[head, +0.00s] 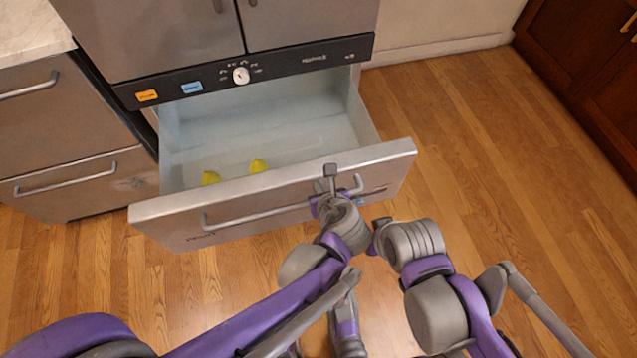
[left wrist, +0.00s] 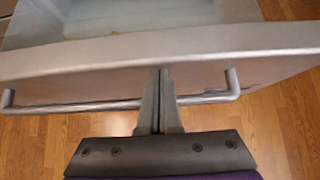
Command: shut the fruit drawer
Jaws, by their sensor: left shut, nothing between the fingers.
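The fruit drawer (head: 270,209) is pulled out from the steel unit. Its front has a long bar handle (head: 255,215), and two yellow fruits (head: 258,166) lie inside near the front wall. My left gripper (head: 331,175) is shut and empty, at the drawer front right of its middle. In the left wrist view, the shut fingers (left wrist: 161,80) cross in front of the handle (left wrist: 75,106) and reach the drawer's front panel (left wrist: 215,45). I cannot tell whether they touch it. The end of my right arm (head: 382,225) is right of the left wrist; its fingers are not clear.
Above the drawer is a dark control strip (head: 290,62) with a knob and steel doors (head: 150,35). Steel drawers with handles (head: 80,178) stand at the left under a pale worktop (head: 30,30). Wooden cabinets (head: 590,70) are at the far right. The wood floor (head: 480,150) between is clear.

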